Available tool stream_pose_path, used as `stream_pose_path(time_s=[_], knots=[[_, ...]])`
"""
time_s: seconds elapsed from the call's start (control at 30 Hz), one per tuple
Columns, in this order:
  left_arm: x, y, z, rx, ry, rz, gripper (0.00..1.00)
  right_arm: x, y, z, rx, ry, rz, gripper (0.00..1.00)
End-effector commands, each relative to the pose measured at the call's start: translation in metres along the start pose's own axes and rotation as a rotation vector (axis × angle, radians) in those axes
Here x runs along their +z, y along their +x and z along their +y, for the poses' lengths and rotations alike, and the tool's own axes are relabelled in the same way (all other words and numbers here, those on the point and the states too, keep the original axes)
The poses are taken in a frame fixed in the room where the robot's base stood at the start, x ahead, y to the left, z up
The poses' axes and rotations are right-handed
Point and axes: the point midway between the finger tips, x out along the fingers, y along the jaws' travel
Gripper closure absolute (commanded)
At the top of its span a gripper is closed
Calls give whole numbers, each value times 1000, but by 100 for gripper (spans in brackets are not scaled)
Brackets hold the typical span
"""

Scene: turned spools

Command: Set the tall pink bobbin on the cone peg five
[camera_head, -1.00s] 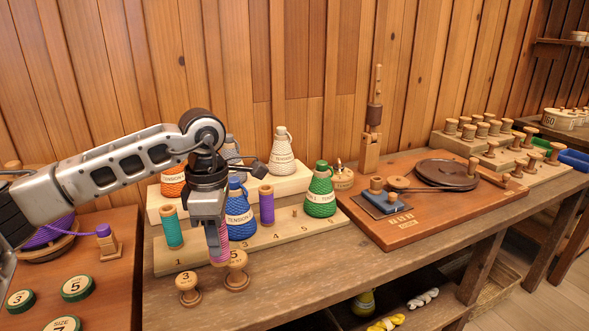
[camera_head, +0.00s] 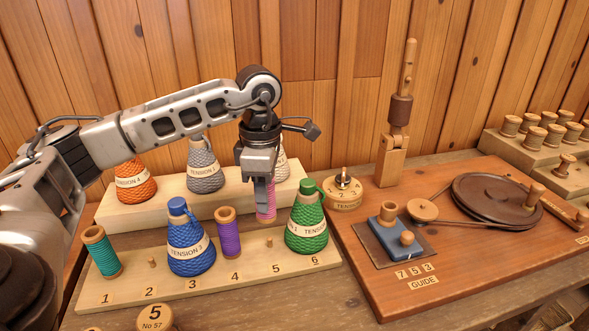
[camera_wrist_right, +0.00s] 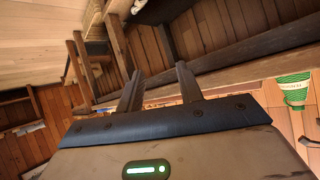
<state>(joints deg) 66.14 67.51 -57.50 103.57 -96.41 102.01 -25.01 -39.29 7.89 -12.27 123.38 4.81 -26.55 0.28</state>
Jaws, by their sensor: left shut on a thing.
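The tall pink bobbin (camera_head: 266,208) is upright in my left gripper (camera_head: 262,184), which is shut on its upper part. The bobbin hangs above and behind peg five (camera_head: 269,243), a short bare wooden peg over the number 5 on the numbered board (camera_head: 205,288). The gripper hides the bobbin's top. A gap shows between the bobbin's lower end and the peg in the head view. My right gripper (camera_wrist_right: 158,88) shows in the right wrist view with its two fingers apart and nothing between them.
A purple bobbin (camera_head: 228,233) at 4 and a green cone (camera_head: 306,226) at 6 flank peg five. A blue cone (camera_head: 189,243) stands at 3, a teal bobbin (camera_head: 103,252) at 1. Cones stand on the raised rear step (camera_head: 115,208). A winder board (camera_head: 375,275) lies to the right.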

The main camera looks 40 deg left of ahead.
Motion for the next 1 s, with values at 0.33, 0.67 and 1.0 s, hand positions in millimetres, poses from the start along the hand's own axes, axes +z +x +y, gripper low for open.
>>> stream_pose_path(time_s=[0.33, 0.67, 1.0], knots=[[0, 13, 0, 0, 0, 1, 87, 5, 4, 0, -5, 12, 8, 64], [0, 46, 0, 0, 0, 0, 87, 14, 11, -1, -16, 27, 32, 64], [0, 54, 0, 1, 0, 0, 87, 12, 11, -2, -17, 21, 42, 64]])
